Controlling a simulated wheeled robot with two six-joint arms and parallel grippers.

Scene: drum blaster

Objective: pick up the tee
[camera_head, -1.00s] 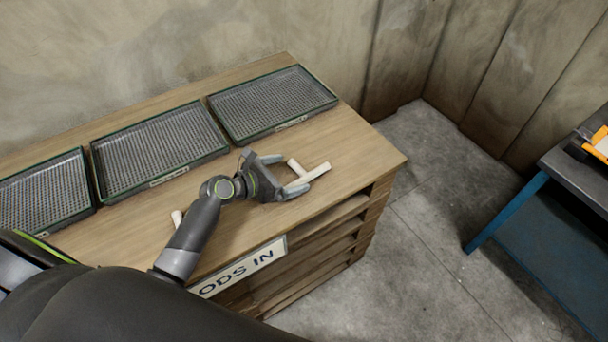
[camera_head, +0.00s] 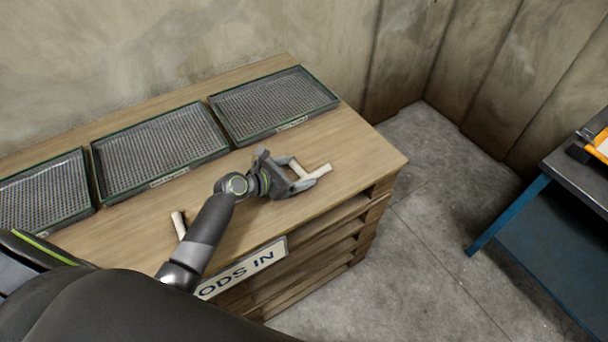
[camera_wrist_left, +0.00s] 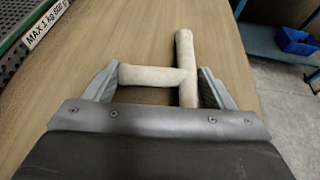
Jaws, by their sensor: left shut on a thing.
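The off-white tee (camera_head: 319,172) lies on or just above the wooden top, near its right front corner. My left gripper (camera_head: 293,173) is shut on it. In the left wrist view, the tee (camera_wrist_left: 185,52) has its stem pointing left and its bar running away from me. The left finger of my left gripper (camera_wrist_left: 158,77) meets the stem's end, and the right finger is against the bar's outer side. I cannot tell whether the tee touches the wood. My right gripper is not in view.
Another off-white piece (camera_head: 178,224) lies partly behind my arm. A blue-legged bench (camera_head: 510,213) stands at right, with a blue bin (camera_wrist_left: 297,40) below.

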